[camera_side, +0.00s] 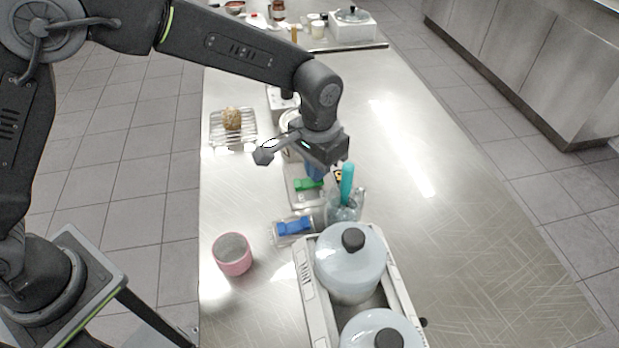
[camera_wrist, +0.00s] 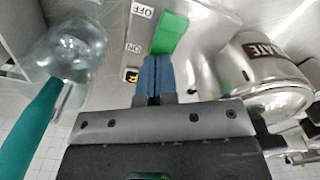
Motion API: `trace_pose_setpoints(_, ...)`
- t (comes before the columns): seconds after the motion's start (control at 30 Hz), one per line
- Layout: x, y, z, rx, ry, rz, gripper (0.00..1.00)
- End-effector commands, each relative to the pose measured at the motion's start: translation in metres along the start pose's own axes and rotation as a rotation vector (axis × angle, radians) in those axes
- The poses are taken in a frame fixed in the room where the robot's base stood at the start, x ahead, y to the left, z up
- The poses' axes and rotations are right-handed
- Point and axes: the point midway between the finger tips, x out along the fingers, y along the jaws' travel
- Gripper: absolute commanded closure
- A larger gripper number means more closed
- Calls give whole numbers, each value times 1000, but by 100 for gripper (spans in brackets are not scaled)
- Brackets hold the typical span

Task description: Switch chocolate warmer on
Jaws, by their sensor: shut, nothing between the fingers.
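The chocolate warmer shows in the wrist view as a shiny metal pot (camera_wrist: 230,62) whose dark label ends in "LATE". Its green switch (camera_wrist: 170,33) stands beside the OFF label (camera_wrist: 141,10) and the ON label (camera_wrist: 133,48); I cannot tell which setting it is in. The green switch also shows in the side view (camera_side: 307,185). My gripper (camera_wrist: 155,62) is shut and empty, its blue fingertips close to the switch's near end; contact is unclear. In the side view, my gripper (camera_side: 315,174) points down just above the switch and hides part of the warmer.
A glass jar (camera_side: 343,212) holding a teal-handled utensil (camera_side: 347,180) stands close to my gripper. A wire rack (camera_side: 215,131) lies left. The right counter is clear.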

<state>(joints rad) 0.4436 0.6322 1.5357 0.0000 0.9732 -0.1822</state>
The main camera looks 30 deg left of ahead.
Motion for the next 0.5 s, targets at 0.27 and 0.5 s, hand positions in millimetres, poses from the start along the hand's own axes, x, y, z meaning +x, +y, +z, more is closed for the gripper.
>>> trace_pose_setpoints(0.27, 4, 0, 0, 0, -1, 0, 100)
trace_pose_setpoints(0.5, 6, 0, 0, 0, -1, 0, 100)
